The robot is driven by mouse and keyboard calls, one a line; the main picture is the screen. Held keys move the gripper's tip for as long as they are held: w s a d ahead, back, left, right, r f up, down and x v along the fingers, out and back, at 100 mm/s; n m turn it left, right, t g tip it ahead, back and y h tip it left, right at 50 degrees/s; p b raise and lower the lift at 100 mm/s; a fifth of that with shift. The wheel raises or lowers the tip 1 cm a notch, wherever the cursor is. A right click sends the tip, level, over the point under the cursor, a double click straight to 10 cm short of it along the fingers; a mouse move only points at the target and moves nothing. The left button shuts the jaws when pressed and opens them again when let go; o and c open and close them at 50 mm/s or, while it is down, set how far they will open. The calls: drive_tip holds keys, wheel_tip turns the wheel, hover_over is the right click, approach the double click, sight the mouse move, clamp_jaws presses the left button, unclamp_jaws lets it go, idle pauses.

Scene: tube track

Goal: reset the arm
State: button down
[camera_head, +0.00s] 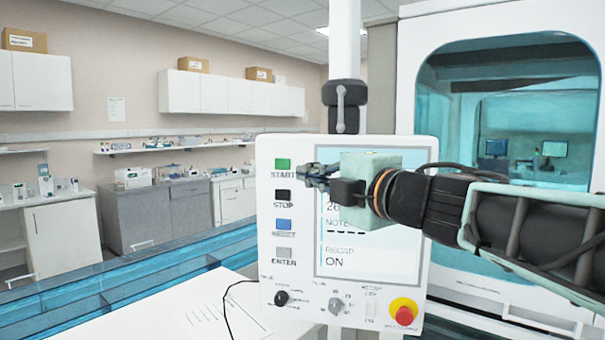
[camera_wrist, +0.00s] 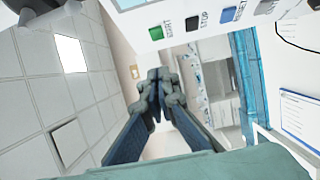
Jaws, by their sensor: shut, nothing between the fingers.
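My gripper (camera_head: 312,177) is shut and empty in the head view. It is in front of the white control panel (camera_head: 268,230), with its fingertips pointing left, close to the column of buttons. My arm comes in from the right and covers part of the panel's screen (camera_head: 350,262). In the wrist view my gripper (camera_wrist: 157,88) has its fingers together with nothing between them. The panel's button edge shows at the top right of that view, with the green START button (camera_wrist: 157,32) nearest the fingers. I cannot tell the exact gap between gripper and panel.
The panel carries black STOP (camera_head: 283,195), blue RESET (camera_head: 283,225) and grey ENTER (camera_head: 283,252) buttons, and a red emergency knob (camera_head: 404,311). A white table with a paper (camera_head: 222,318) lies below. A blue track (camera_head: 130,282) runs left. A glazed cabinet (camera_head: 408,90) stands right.

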idle(0.4)
drive_tip(key=s+d+f+m+h+p, duration=0.1)
drive_tip(key=d+f+m+h, duration=0.2)
drive_tip(key=d+m+h, duration=0.3)
drive_tip(key=s+d+f+m+h+p, duration=0.2)
drive_tip(key=d+f+m+h, duration=0.15)
drive_tip(key=d+m, duration=0.55)
drive_tip(key=s+a+f+m+g+p, duration=0.2)
drive_tip(key=s+f+m+g, duration=0.7)
drive_tip(key=s+f, duration=1.1)
drive_tip(key=shift+s+a+f+g, duration=0.15)
drive_tip(key=shift+a+f+g, duration=0.15)
drive_tip(key=shift+a+f, duration=0.2)
drive_tip(key=shift+r, duration=0.1)
